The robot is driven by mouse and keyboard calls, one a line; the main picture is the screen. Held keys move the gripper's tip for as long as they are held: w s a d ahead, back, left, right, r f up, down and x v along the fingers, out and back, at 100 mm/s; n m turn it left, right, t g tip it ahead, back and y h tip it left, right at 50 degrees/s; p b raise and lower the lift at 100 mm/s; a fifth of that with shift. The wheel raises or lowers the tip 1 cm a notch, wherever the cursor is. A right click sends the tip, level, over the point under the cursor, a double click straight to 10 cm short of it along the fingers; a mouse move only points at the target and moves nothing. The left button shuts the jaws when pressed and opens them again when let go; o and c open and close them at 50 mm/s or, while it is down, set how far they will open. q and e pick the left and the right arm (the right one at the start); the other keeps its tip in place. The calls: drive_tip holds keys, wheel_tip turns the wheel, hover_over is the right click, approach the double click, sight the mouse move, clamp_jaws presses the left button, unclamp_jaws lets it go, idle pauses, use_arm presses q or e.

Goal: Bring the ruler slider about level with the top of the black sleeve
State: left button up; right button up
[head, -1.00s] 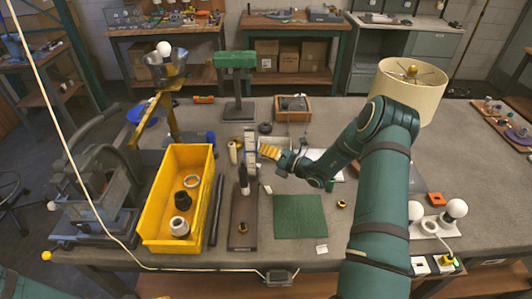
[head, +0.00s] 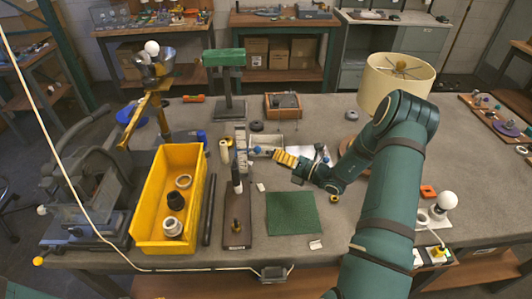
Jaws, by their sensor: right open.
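The upright ruler (head: 240,137) is a pale strip standing behind the wooden board. The black sleeve (head: 236,176) stands upright on a thin stem at the board's far end, just in front of the ruler. The slider is too small and blurred against the ruler to tell its height against the sleeve's top. My right gripper (head: 279,156), with yellow ribbed fingers, is open to the right of the ruler, pointing left at it, with a visible gap. No part held in it shows. My left gripper is not in view.
A yellow bin (head: 146,223) with rings stands left of the wooden board (head: 237,228), with a black rod (head: 209,208) between them. A green mat (head: 292,213) lies right of the board. A white cylinder (head: 224,151) stands left of the ruler. A lampshade (head: 396,80) stands behind my right arm.

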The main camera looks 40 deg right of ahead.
drive_tip(key=v, duration=0.3)
drive_tip(key=shift+s+d, duration=0.1)
drive_tip(key=shift+s, duration=0.15)
idle(0.4)
